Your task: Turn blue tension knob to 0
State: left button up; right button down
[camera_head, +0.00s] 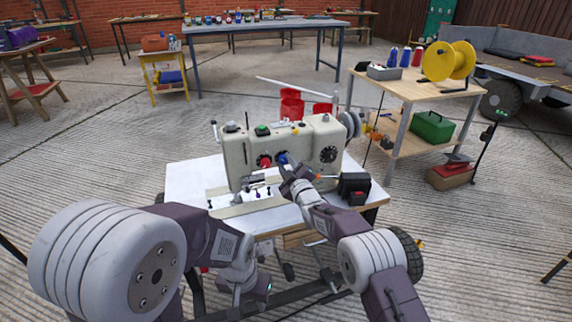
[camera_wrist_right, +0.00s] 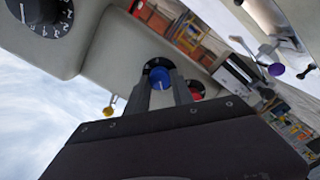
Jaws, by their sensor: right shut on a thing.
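A cream sewing machine (camera_head: 240,150) stands on a white-topped table. The blue tension knob (camera_head: 283,158) is on its front, between a red knob (camera_head: 265,162) and a black numbered dial (camera_head: 328,155). My right gripper (camera_head: 287,170) is at the blue knob. In the right wrist view its two fingers are shut on either side of the blue knob (camera_wrist_right: 160,74), which has a pale pointer line and a dark scale ring behind it. The scale's figures are too small to read. My left gripper (camera_head: 262,284) hangs low in front of the table; its jaws are not clear.
The red knob (camera_wrist_right: 196,94) is close beside my right fingers. A black box (camera_head: 354,185) sits on the table's right end. A wooden bench (camera_head: 430,90) with a yellow spool (camera_head: 448,61) stands at the right. Concrete floor is open to the left.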

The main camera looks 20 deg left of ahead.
jog(key=n, duration=0.4)
jog(key=shift+f+n, duration=0.1)
jog(key=shift+n, duration=0.2)
jog(key=n, duration=0.4)
jog(key=shift+n+b, duration=0.3)
jog(key=shift+b, duration=0.1)
jog(key=n, duration=0.4)
jog(key=shift+f+b, duration=0.1)
jog(key=shift+b, duration=0.3)
jog(key=shift+n+b, duration=0.3)
jog(key=shift+n, duration=1.7)
jog(key=c, duration=1.1)
grip_release()
